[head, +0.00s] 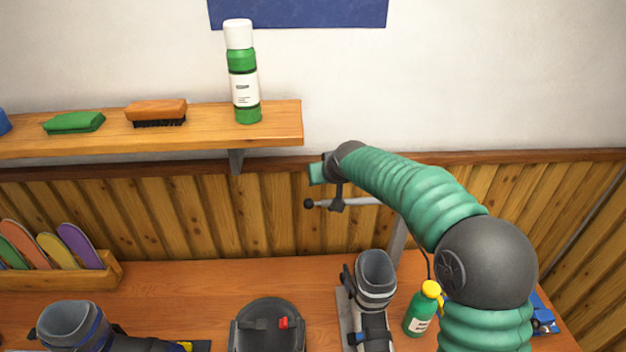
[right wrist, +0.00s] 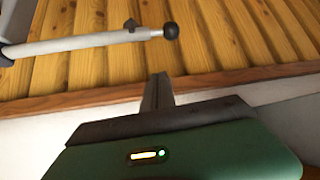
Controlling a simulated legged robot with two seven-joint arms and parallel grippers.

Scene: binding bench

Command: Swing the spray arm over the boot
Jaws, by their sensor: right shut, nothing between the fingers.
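The spray arm (head: 365,201) is a pale grey bar ending in a black knob (head: 308,204), with a small dark fitting near that end. It reaches left from a grey post (head: 396,243) behind the grey boot (head: 376,268), which stands upright on the bench. My right gripper (head: 338,193) is shut and empty, pointing down by the bar's knob end. In the right wrist view, the shut fingers (right wrist: 157,82) and the spray arm (right wrist: 95,41) show a gap between them, near the knob (right wrist: 171,31). My left gripper is not in view.
A green spray bottle (head: 421,312) with a yellow top stands right of the boot. A black binding (head: 268,325) and another boot (head: 72,325) are to the left. My right arm hides the bench's right part.

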